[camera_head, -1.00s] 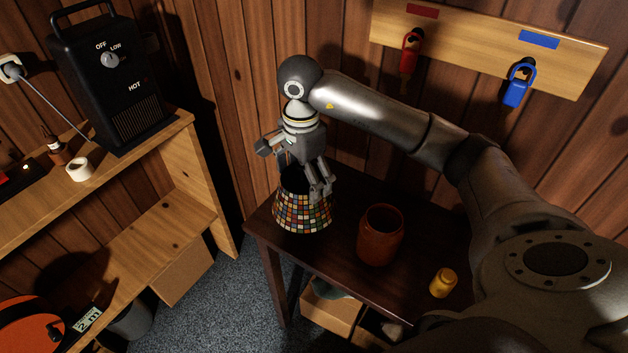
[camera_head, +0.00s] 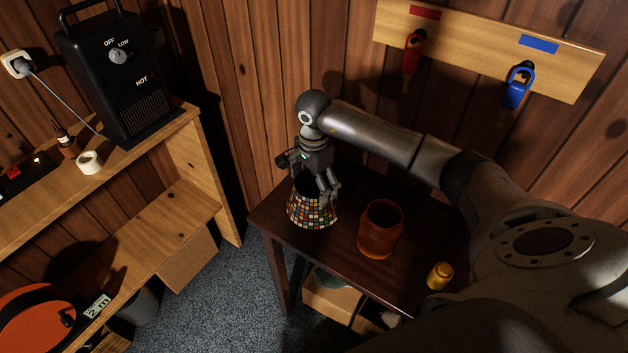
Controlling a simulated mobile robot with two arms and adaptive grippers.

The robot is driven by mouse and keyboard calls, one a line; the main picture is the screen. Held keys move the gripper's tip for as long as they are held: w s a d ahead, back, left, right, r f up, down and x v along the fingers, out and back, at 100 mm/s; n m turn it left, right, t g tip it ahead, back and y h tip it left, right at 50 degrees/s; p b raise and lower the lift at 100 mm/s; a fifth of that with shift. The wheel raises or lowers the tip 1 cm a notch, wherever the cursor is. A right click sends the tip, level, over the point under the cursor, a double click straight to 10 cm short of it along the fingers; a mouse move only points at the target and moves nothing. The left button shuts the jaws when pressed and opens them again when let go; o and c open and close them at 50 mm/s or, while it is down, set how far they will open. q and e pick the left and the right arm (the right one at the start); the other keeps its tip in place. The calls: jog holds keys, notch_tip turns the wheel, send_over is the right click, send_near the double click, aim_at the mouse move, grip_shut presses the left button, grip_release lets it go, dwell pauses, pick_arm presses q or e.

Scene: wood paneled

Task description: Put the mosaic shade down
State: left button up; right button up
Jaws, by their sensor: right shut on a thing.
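The mosaic shade (camera_head: 312,213) is a flared cone of small coloured tiles with a dark open top. It is at the left part of the dark wooden table (camera_head: 330,247), upright, its wide rim down. Whether its rim touches the tabletop is hard to tell. My right gripper (camera_head: 313,190) comes down from above and is shut on the shade's upper rim, with one finger in front of the tiles. My left gripper does not show.
An orange-brown jar (camera_head: 380,230) stands right of the shade, with a small yellow container (camera_head: 439,276) nearer the right front. A wooden shelf (camera_head: 150,150) with a black heater (camera_head: 117,75) is at left. Red (camera_head: 411,57) and blue (camera_head: 517,88) items hang on a wall board.

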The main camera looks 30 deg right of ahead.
jog(key=o, duration=1)
jog(key=shift+f, duration=0.15)
jog(key=shift+o, duration=1.2)
notch_tip(320, 180, up, 11)
jog(key=b, duration=0.3)
jog(key=shift+r, duration=0.7)
